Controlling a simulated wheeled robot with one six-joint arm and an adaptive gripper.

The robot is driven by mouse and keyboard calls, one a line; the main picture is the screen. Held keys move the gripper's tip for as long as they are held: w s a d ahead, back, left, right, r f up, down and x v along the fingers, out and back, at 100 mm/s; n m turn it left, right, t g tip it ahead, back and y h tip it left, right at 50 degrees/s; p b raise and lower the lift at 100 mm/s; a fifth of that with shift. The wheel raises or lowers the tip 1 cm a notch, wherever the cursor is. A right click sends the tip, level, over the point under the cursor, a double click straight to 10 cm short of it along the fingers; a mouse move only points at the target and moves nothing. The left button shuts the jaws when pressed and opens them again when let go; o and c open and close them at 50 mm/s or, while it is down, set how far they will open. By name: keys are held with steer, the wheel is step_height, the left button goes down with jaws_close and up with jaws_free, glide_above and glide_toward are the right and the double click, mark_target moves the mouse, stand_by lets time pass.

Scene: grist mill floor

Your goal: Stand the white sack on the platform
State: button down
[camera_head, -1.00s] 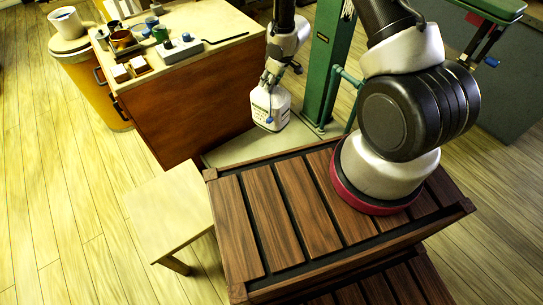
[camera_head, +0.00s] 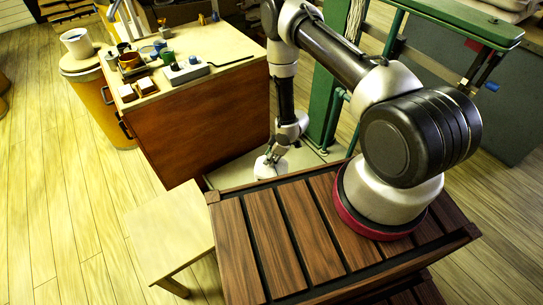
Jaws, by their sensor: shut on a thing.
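My gripper (camera_head: 274,157) points down just past the far edge of my slatted deck, low over the pale platform (camera_head: 230,174) at the foot of the green column.
A wooden cabinet (camera_head: 205,125) with cups, blocks and a grey tool on top stands left of the platform. The green column (camera_head: 328,95) rises right behind it. A pale stool (camera_head: 168,235) stands at the left, and a yellow bin (camera_head: 112,110) beyond the cabinet.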

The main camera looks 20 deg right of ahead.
steer(key=shift+f, duration=2.45)
steer(key=c, duration=1)
jaws_free()
steer(key=shift+o, duration=0.2)
